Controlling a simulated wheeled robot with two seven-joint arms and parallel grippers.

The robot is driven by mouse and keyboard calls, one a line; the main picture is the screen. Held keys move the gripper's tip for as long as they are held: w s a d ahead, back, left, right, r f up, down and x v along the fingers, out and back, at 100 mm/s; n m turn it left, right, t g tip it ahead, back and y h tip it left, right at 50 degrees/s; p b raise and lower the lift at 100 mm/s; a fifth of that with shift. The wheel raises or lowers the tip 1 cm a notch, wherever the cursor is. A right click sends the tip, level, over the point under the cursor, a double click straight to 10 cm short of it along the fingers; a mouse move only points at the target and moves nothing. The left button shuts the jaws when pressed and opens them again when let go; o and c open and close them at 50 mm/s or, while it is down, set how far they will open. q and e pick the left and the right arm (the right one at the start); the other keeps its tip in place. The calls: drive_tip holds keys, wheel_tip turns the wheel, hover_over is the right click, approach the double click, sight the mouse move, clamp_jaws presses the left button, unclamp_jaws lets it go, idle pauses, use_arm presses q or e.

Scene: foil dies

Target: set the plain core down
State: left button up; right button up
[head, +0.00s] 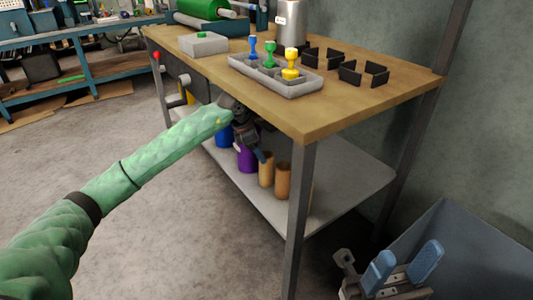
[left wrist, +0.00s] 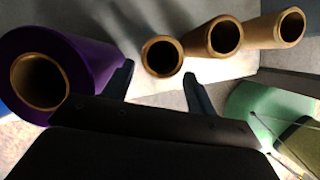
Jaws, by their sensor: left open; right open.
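Several upright rolls stand on the pale lower shelf (head: 345,170) under the wooden table. Two plain brown cores (head: 266,170) (head: 283,181) show in the head view. The left wrist view shows three plain cores (left wrist: 163,75) (left wrist: 224,52) (left wrist: 276,32) in a row, with open hollow ends. My left gripper (head: 262,155) is under the table edge above the shelf. Its blue fingers are apart, and the nearest core stands between or just beyond the tips (left wrist: 159,70); contact cannot be told. My right gripper (head: 402,268) is open and empty at the lower right.
A purple roll (head: 246,160) stands close beside the left gripper, and a blue roll (head: 223,137) is further left. The tabletop (head: 215,70) overhangs the shelf, with a front leg (head: 297,215) near the cores. A grey bin (head: 460,240) is at the lower right.

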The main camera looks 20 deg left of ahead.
use_arm(q)
drive_tip(key=s+a+p, duration=0.1)
drive_tip(key=s+a, duration=0.4)
drive_tip(key=a, duration=0.3)
drive_tip(key=shift+a+p, duration=0.35)
drive_tip(key=shift+a, duration=0.05)
